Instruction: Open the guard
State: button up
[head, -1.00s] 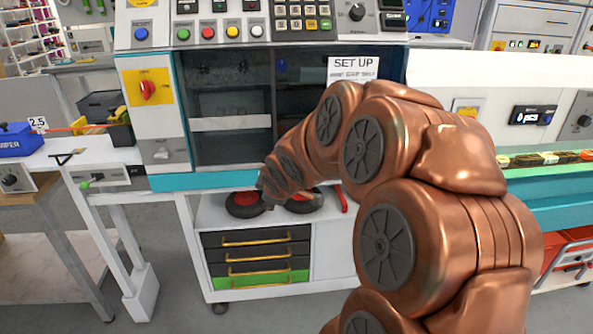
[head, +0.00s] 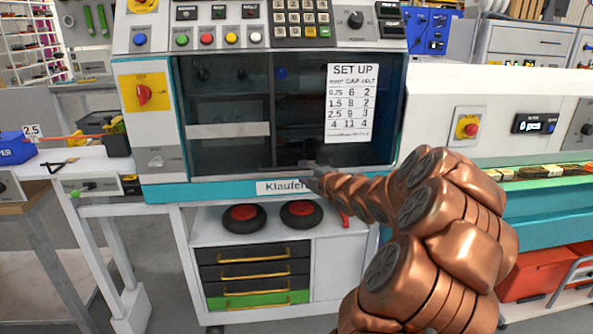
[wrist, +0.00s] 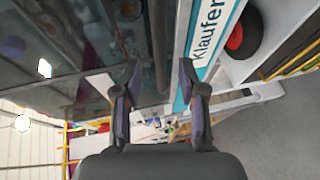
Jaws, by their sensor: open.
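The guard (head: 228,100) is the dark see-through front of the machine, in a grey and teal frame with an upright bar near its middle. It looks closed. A "SET UP" sheet (head: 352,100) is on its right half. My gripper (head: 309,179) is at the guard's lower edge, right of its middle, by the Klaufer label (head: 283,187). The guard (wrist: 60,55) fills the upper left there, with a dark bar beyond the fingers. I cannot tell if they touch it.
Below stands a white cart with two black-and-red reels (head: 237,218) and a drawer unit (head: 252,278). The control panel (head: 260,25) is above the guard. A red emergency button (head: 468,127) and a conveyor with packs (head: 545,172) are at the right.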

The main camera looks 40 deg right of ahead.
aim_at(298, 169)
jog(key=shift+x, duration=2.85)
jog(key=shift+s, duration=0.1)
jog(key=shift+c, duration=0.3)
grip_shut()
